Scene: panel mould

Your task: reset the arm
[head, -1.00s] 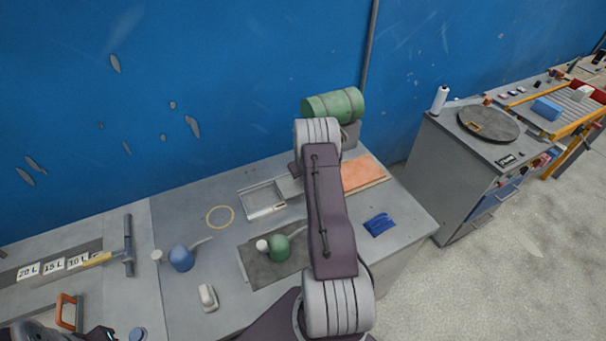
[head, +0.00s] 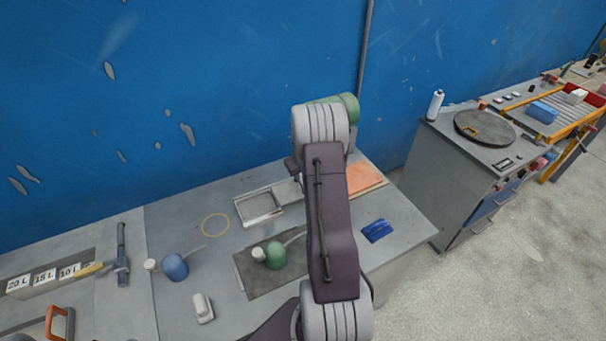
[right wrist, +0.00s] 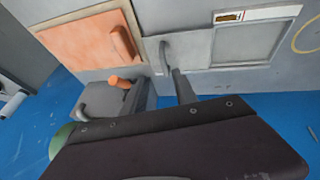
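My right arm runs up the middle of the head view, and its gripper is mostly hidden behind the wrist there. In the right wrist view the two grey fingers of my right gripper (right wrist: 162,88) stand apart, with nothing seen held between them. They are near the edge of a shallow metal tray (head: 259,207), which also shows in the right wrist view (right wrist: 247,45). An orange board (right wrist: 90,42) with a raised orange handle lies beside the tray. My left gripper is out of view.
A green drum (head: 349,106) stands at the bench's back, partly behind my arm. A grey cabinet (head: 440,175) stands right.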

